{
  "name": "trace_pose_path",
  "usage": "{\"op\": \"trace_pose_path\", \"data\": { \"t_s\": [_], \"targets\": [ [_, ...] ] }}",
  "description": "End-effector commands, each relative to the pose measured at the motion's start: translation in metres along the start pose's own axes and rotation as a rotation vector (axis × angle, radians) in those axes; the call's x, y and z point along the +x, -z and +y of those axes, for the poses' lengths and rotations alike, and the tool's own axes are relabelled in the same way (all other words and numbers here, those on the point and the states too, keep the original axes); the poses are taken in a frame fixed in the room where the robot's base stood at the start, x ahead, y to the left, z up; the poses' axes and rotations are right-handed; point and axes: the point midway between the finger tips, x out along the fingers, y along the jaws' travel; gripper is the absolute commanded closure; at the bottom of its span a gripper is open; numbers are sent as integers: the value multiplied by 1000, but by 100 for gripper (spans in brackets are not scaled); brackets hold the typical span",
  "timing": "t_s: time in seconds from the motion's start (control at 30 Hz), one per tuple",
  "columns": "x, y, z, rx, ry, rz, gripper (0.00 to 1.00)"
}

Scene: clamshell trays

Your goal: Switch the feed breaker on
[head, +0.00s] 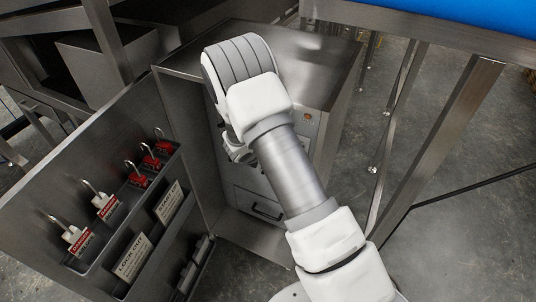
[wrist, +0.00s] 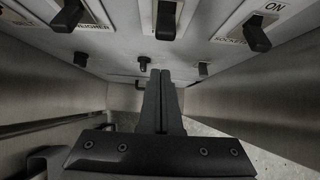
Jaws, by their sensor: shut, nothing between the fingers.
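In the wrist view, the grey panel carries a row of black breaker levers: a left lever (wrist: 67,15), a middle lever (wrist: 166,18) and a right lever (wrist: 257,35). An "ON" mark sits above the right lever and a label reading "SOCKETS" beside it. A partly cut label near the left lever ends in "EIGHER". I cannot read which lever is the feed breaker. My gripper (wrist: 165,76) is shut and empty, its fingertips below the middle lever in the picture and seemingly apart from it. In the head view my arm hides the levers and the fingers.
Small black knobs (wrist: 143,62) line the panel's lower part. Metal cabinet walls (wrist: 250,90) flank the gripper. The cabinet door (head: 110,150) stands open at left, holding red and white padlocks and lockout cards. A steel frame (head: 450,130) stands at right.

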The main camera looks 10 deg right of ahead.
Motion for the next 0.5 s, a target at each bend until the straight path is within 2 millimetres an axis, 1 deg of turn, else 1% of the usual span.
{"op": "trace_pose_path", "data": {
  "t_s": [0.03, 0.2, 0.33, 0.5],
  "targets": [
    [-20, -8, 2, 2, -5, -3, 100],
    [-59, -15, 1, 2, -4, 0, 100],
    [-80, -20, 0, 1, -2, 0, 100],
    [-96, -22, 0, 1, -1, 0, 100]
  ]
}}
